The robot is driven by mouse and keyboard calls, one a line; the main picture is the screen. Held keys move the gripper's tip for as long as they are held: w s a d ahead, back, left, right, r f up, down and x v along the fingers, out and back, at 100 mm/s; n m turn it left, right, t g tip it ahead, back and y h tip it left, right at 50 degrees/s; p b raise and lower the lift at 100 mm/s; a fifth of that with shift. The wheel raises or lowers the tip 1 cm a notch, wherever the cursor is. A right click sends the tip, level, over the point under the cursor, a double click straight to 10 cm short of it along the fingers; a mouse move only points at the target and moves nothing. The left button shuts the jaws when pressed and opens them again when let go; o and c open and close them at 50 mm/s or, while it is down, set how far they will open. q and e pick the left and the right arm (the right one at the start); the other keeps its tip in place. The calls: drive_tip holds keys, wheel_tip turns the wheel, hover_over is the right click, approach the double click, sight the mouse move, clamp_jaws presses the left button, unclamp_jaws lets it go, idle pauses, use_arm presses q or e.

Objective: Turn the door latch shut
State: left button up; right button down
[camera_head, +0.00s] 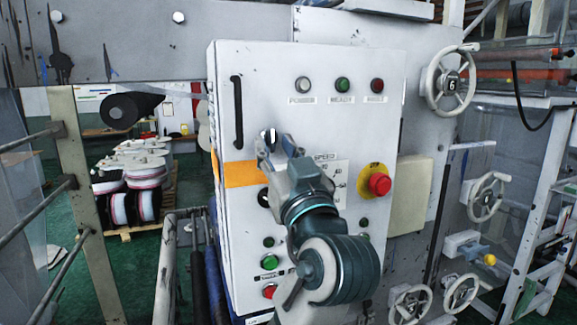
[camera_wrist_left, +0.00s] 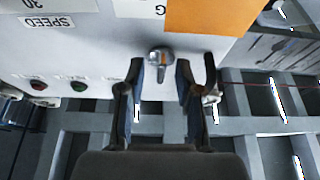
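The door latch (camera_head: 268,136) is a small silver knob on the front of the white cabinet door (camera_head: 225,75), above the orange strip. In the left wrist view the latch (camera_wrist_left: 160,56) is a rounded metal piece with a short lever, near the door edge. My left gripper (camera_head: 276,147) reaches up in front of the door, and its fingers are at the latch. In the wrist view my left gripper (camera_wrist_left: 160,74) is open, with one dark finger on each side of the latch and small gaps showing. Contact cannot be told. My right gripper is out of view.
A black door handle (camera_head: 237,112) stands at the door's upper left. Indicator lamps (camera_head: 342,85) line the top. A red emergency button (camera_head: 379,184) sticks out at right. A handwheel (camera_head: 449,82) is farther right. Rails (camera_head: 165,260) stand at lower left.

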use_arm(q)
drive_tip(key=v, duration=1.1)
drive_tip(key=shift+d, duration=0.25)
drive_tip(key=shift+s+f, duration=0.1)
drive_tip(key=shift+f, duration=0.05)
